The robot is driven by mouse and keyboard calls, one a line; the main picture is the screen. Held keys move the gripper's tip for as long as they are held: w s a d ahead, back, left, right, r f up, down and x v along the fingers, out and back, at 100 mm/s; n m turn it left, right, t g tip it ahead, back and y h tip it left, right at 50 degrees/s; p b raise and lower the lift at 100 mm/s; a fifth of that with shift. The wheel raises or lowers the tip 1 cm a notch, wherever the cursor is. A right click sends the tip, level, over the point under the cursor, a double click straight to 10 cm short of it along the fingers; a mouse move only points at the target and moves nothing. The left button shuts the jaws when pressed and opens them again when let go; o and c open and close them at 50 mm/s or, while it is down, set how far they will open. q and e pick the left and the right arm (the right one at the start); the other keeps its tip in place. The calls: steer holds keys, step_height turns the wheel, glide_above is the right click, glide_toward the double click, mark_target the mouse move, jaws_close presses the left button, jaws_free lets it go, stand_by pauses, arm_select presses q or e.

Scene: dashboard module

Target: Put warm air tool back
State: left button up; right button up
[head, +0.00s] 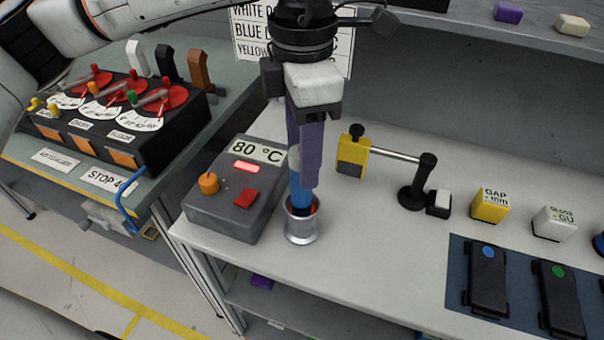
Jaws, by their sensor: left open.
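The warm air tool, with a blue body (301,196), stands nearly upright in a round metal holder (302,228). A red part shows at the holder's rim. My left gripper (306,178) comes down from above, right at the tool, with its long purple-grey finger in front of the tool's upper part. It is open. The finger hides much of the tool, and I cannot tell whether it touches it. My right gripper is not in view.
A grey control box (235,190) reading 80 °C stands just left of the holder. A yellow and black stand (353,152) with a rod is at right. Black gauges lie on a dark mat (455,290) further right. The white bench front (350,290) is clear.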

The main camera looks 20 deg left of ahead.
arm_select(q)
step_height(320, 180, up, 6)
steer(key=shift+f, duration=0.1)
stand_by(2.0)
